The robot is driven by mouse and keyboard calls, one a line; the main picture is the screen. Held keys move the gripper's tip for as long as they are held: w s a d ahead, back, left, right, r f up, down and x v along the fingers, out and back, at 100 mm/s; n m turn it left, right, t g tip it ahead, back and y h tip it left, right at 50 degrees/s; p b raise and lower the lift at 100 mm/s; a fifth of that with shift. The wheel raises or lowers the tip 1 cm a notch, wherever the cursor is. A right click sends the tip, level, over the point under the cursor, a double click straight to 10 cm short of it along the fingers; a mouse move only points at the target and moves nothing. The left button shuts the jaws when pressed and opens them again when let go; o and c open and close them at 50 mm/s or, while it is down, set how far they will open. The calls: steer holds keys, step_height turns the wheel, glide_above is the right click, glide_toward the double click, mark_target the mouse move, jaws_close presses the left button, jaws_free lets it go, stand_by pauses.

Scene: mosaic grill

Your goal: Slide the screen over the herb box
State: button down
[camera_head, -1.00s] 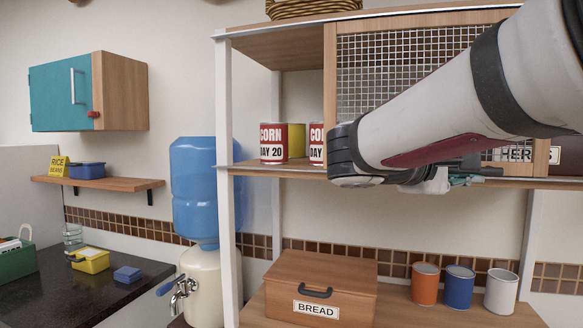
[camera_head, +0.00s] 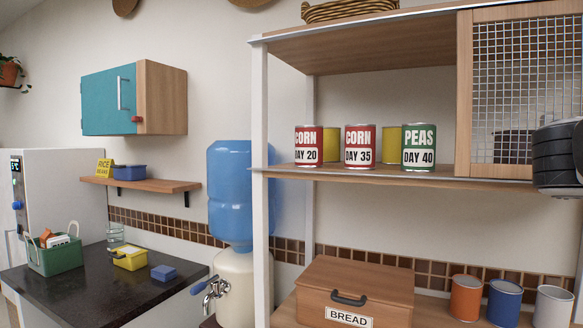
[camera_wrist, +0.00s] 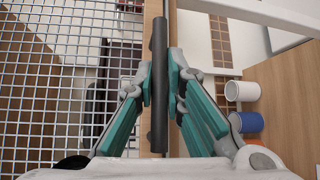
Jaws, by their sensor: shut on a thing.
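The sliding screen (camera_head: 500,90) is a wire mesh in a wooden frame on the right of the upper shelf, running out of the head view. In the wrist view the mesh (camera_wrist: 60,80) fills the left side. My gripper (camera_wrist: 161,84) is shut on the screen's dark bar handle (camera_wrist: 158,35), one finger on each side of it. The gripper is outside the head view. A dark box-like shape (camera_wrist: 100,108) shows behind the mesh in the wrist view. No label is readable on it, so I cannot tell whether it is the herb box.
Two corn cans (camera_head: 360,146) and a peas can (camera_head: 419,147) stand uncovered left of the screen, with yellow cans behind. Below are a bread box (camera_head: 390,275) and orange, blue and white cans (camera_head: 466,298). A white post (camera_head: 260,180) bounds the shelf's left.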

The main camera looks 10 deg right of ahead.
steer(key=shift+s+d, duration=0.15)
steer(key=shift+s, duration=0.05)
steer(key=c, duration=1.7)
jaws_free()
steer(key=shift+d, duration=0.1)
steer(key=shift+o, duration=0.2)
steer(key=shift+w, duration=0.1)
steer(key=shift+a, duration=0.25)
steer(key=v, duration=1.1)
steer(key=shift+a, duration=0.3)
